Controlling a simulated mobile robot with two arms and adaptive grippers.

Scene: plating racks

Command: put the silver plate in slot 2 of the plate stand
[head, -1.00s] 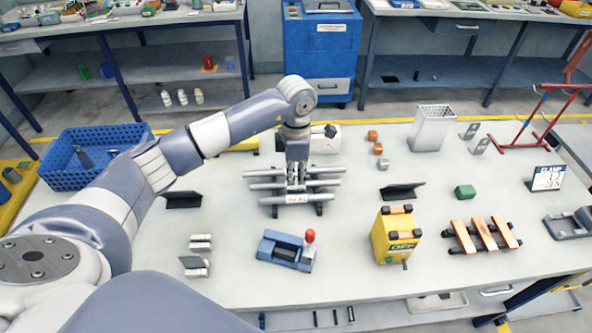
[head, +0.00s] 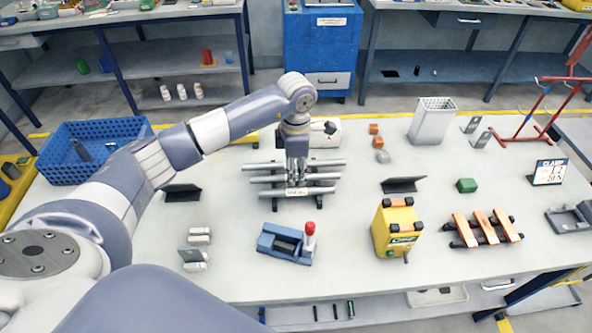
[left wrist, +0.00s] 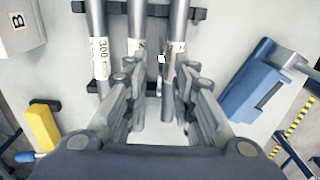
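I cannot pick out a silver plate or a numbered plate stand with certainty. Small grey plates (head: 483,139) stand tilted at the back right of the table. My left gripper (head: 297,178) points down over several silver tubes (head: 262,179) lying side by side on a dark rack. In the left wrist view my left gripper (left wrist: 157,105) is open, its fingers apart at either side of the middle tubes. A tube (left wrist: 95,35) with a "300 mm" label lies left of them. Whether the fingers touch a tube I cannot tell. My right gripper is out of view.
A blue crate (head: 70,180) stands at the left. A blue fixture with a red knob (head: 310,229), a yellow box (head: 397,228) and orange bars on a rack (head: 462,229) stand near the front. A red frame (head: 540,110) stands back right. Clear table lies between them.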

